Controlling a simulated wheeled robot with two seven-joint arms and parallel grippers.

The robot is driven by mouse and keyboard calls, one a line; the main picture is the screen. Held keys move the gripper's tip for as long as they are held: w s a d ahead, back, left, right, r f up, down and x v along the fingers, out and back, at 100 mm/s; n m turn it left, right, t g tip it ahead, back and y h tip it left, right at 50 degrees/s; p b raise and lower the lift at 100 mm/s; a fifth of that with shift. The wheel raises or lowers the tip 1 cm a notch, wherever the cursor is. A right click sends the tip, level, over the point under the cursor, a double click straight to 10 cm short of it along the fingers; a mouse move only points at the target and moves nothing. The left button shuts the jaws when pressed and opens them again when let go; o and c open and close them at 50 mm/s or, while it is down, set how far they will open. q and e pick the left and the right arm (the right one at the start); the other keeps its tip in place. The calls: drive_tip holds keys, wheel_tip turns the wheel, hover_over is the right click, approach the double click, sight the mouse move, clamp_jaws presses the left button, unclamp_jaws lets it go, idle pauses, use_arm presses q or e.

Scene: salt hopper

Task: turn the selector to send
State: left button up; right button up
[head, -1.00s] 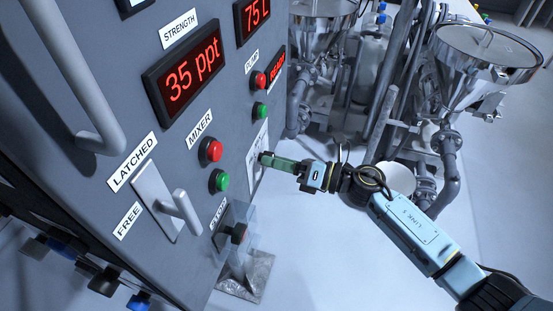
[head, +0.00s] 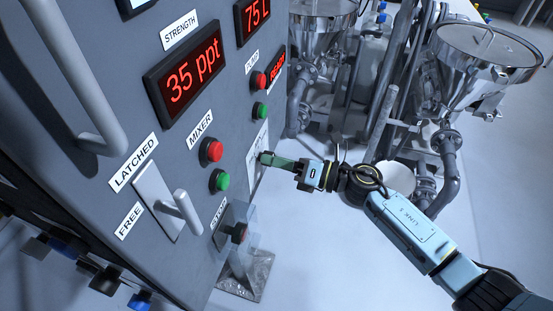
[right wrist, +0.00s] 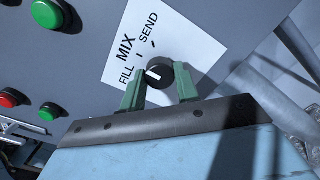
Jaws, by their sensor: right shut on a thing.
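The selector is a round black knob (right wrist: 160,63) with a white pointer mark, on a white plate (right wrist: 190,30) labelled FILL, MIX and SEND. In the right wrist view the pointer mark faces left, to the FILL and MIX side and away from SEND; its exact setting is hard to tell. My right gripper (right wrist: 160,80) has its green fingers on opposite sides of the knob, shut on it. In the head view my right gripper (head: 264,157) is at the plate (head: 257,143) on the panel's right edge, hiding the knob. My left gripper is out of view.
On the panel (head: 100,90), the MIXER red button (head: 211,150) and green button (head: 219,180) are left of my gripper. A latch handle (head: 180,214) and a clear-covered button (head: 238,233) are below. Steel hoppers (head: 489,55) and pipes stand behind; floor at right is open.

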drive_tip(key=shift+m+p, duration=2.6)
drive_tip(key=shift+m, duration=1.6)
drive_tip(key=o, duration=1)
drive_tip(key=shift+c, duration=0.2)
drive_tip(key=shift+d, duration=0.1)
drive_tip(key=b+v, duration=0.1)
drive_tip(key=v, duration=1.2)
drive_tip(key=shift+r, duration=0.3)
drive_tip(key=shift+d+f, duration=0.1)
drive_tip(key=shift+d, duration=0.05)
